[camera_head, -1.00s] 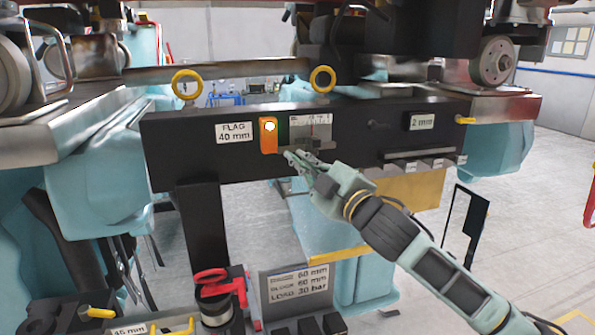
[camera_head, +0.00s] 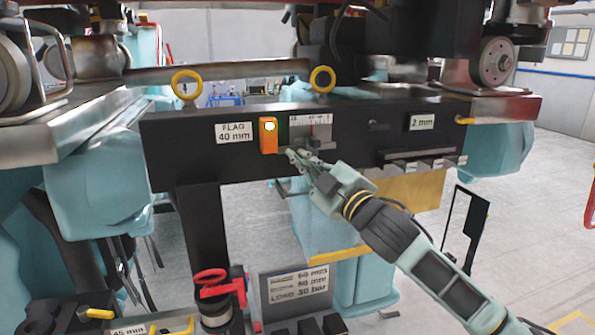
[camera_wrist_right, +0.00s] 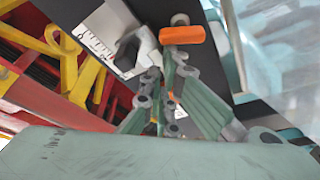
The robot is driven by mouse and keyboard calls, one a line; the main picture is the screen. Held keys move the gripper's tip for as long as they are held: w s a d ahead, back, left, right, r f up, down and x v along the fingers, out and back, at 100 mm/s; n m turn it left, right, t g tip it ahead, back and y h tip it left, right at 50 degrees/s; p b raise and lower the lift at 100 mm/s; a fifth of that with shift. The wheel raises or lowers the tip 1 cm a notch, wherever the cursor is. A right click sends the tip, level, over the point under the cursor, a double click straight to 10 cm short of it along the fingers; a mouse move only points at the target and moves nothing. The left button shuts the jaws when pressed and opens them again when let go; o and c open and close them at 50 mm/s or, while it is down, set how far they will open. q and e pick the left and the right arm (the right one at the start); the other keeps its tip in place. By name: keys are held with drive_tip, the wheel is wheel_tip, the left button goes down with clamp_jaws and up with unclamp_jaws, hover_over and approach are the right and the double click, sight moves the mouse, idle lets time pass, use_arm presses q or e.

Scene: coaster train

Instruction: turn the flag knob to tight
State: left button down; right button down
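The flag unit on the dark crossbeam (camera_head: 350,165) has a "FLAG 40 mm" label (camera_head: 234,132), an orange block with a lit white spot (camera_head: 268,140) and a scale plate (camera_head: 305,122). A grey slider piece (camera_head: 318,143) sits at the scale. My right gripper (camera_head: 292,156) is at the beam face, just below the scale. In the right wrist view my right gripper (camera_wrist_right: 162,72) has its fingertips close together beside a grey block with a dark knob (camera_wrist_right: 127,54). An orange piece (camera_wrist_right: 182,35) is just beyond. The fingertip contact is unclear. My left gripper is out of view.
Two yellow rings (camera_head: 187,84) (camera_head: 322,79) stand on the beam. A "2 mm" label (camera_head: 422,122) is at its right. Below are a red-topped spool (camera_head: 212,290) and a label plate (camera_head: 297,284). Open floor lies to the right.

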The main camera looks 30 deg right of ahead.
drive_tip(key=shift+d+r+m+h+b, duration=0.1)
drive_tip(key=shift+d+m+h+b, duration=0.25)
drive_tip(key=shift+m, duration=0.65)
idle(2.2)
